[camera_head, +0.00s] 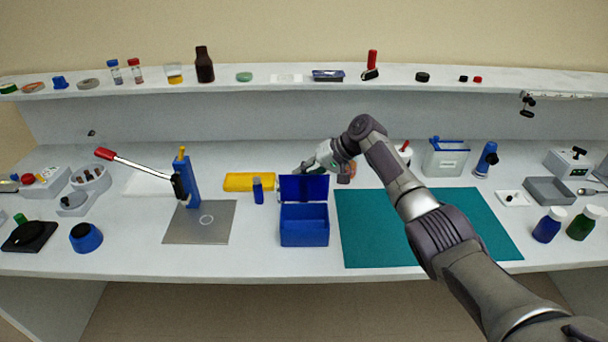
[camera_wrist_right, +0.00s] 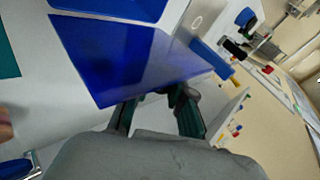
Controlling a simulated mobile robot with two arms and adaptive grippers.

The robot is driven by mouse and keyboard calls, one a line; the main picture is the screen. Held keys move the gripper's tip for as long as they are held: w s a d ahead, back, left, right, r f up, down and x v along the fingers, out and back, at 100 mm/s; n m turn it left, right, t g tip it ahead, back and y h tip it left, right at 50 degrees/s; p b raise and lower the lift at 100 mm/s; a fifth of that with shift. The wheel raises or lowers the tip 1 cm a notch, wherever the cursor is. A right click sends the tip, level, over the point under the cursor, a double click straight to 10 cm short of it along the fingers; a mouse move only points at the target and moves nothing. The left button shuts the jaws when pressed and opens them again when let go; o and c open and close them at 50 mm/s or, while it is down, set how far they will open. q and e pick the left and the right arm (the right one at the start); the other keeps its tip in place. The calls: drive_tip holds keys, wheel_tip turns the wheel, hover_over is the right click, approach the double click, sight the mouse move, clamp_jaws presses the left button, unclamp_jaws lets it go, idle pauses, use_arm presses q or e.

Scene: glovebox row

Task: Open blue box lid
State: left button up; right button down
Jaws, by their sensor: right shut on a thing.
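The blue box (camera_head: 304,232) stands on the bench in front of me, its inside open to view. Its blue lid (camera_head: 303,188) stands raised, roughly upright, at the back of the box. My right gripper (camera_head: 303,170) is behind the lid at its upper edge, partly hidden by it. In the right wrist view the lid (camera_wrist_right: 125,60) fills the upper left, and the fingers of my right gripper (camera_wrist_right: 160,95) are at its edge, shut on it. The exact contact is partly hidden. My left gripper is in neither view.
A teal mat (camera_head: 375,240) lies right of the box under my right arm. A small blue bottle (camera_head: 258,191) and a yellow tray (camera_head: 240,182) are left of it. A lever press (camera_head: 188,185) stands further left. The bench in front of the box is clear.

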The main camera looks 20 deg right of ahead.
drive_tip(key=shift+w+r, duration=0.1)
drive_tip(key=c, duration=1)
unclamp_jaws()
drive_tip(key=shift+c, duration=0.2)
drive_tip(key=shift+d+r, duration=0.1)
drive_tip(key=shift+d, duration=0.1)
drive_tip(key=v, duration=1.1)
drive_tip(key=shift+s+d, duration=0.2)
drive_tip(key=shift+d, duration=0.05)
